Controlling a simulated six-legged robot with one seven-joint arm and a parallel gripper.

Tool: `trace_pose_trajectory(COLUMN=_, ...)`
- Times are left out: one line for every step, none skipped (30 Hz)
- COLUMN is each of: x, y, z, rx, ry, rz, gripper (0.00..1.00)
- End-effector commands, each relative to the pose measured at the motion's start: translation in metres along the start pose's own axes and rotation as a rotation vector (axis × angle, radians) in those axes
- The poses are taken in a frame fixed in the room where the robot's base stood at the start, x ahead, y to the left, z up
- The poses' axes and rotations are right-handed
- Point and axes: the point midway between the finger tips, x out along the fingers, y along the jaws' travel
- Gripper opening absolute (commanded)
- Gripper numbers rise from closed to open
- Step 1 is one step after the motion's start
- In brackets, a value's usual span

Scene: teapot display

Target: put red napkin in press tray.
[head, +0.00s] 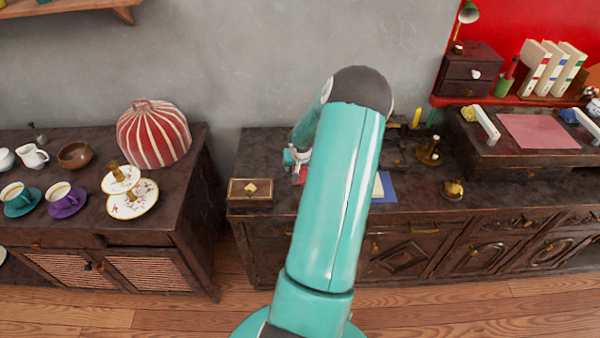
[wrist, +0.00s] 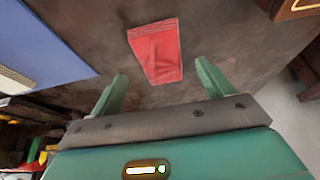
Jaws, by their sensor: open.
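The red napkin (wrist: 155,50) lies flat on the dark wooden cabinet top in the wrist view. In the head view only a small red patch of it (head: 299,178) shows beside my arm. My gripper (wrist: 162,84) is open and empty, its two green fingers apart, with the napkin beyond the fingertips. In the head view my gripper (head: 297,158) is partly hidden by my arm. A small low wooden tray-like box (head: 237,203) with a gold knob stands left of the napkin. I cannot tell for sure whether it is the press tray. Its corner shows in the wrist view (wrist: 305,7).
A blue flat item (head: 387,187) lies right of my arm, with brass pieces (head: 429,152) beyond it. A raised desk with a pink sheet (head: 540,131) is at the right. A gap separates the left cabinet, with cups and a striped cosy (head: 153,134).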

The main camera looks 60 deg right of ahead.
Motion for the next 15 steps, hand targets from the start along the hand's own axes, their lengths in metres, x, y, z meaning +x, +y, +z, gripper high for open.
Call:
trace_pose_trajectory(x=0.009, y=-0.002, z=0.001, rx=0.000, ry=-0.003, rz=-0.001, gripper=0.80)
trace_pose_trajectory(x=0.014, y=-0.003, z=0.002, rx=0.000, ry=-0.003, rz=-0.001, gripper=0.80)
trace_pose_trajectory(x=0.020, y=-0.003, z=0.001, rx=0.002, ry=-0.002, rz=-0.001, gripper=0.80)
trace_pose_trajectory(x=0.023, y=-0.003, z=0.000, rx=0.001, ry=-0.001, rz=0.000, gripper=0.80)
trace_pose_trajectory(x=0.026, y=-0.003, z=0.000, rx=0.000, ry=-0.002, rz=0.000, gripper=0.80)
trace_pose_trajectory(x=0.029, y=-0.003, z=0.000, rx=0.001, ry=-0.001, rz=0.000, gripper=0.80)
trace_pose_trajectory(x=0.031, y=-0.003, z=-0.001, rx=0.002, ry=0.000, rz=0.000, gripper=0.80)
trace_pose_trajectory(x=0.032, y=-0.003, z=-0.001, rx=0.001, ry=0.000, rz=0.000, gripper=0.80)
trace_pose_trajectory(x=0.033, y=-0.003, z=-0.001, rx=0.001, ry=0.001, rz=0.001, gripper=0.80)
trace_pose_trajectory(x=0.033, y=-0.003, z=-0.001, rx=0.001, ry=0.001, rz=0.001, gripper=0.80)
trace_pose_trajectory(x=0.033, y=-0.003, z=-0.001, rx=0.001, ry=0.001, rz=0.001, gripper=0.80)
trace_pose_trajectory(x=0.032, y=-0.003, z=-0.001, rx=0.001, ry=0.001, rz=0.001, gripper=0.80)
trace_pose_trajectory(x=0.032, y=-0.003, z=-0.001, rx=0.001, ry=0.001, rz=0.001, gripper=0.80)
trace_pose_trajectory(x=0.032, y=-0.003, z=-0.001, rx=0.001, ry=0.001, rz=0.001, gripper=0.80)
trace_pose_trajectory(x=0.032, y=-0.003, z=-0.001, rx=0.001, ry=0.000, rz=0.001, gripper=0.74)
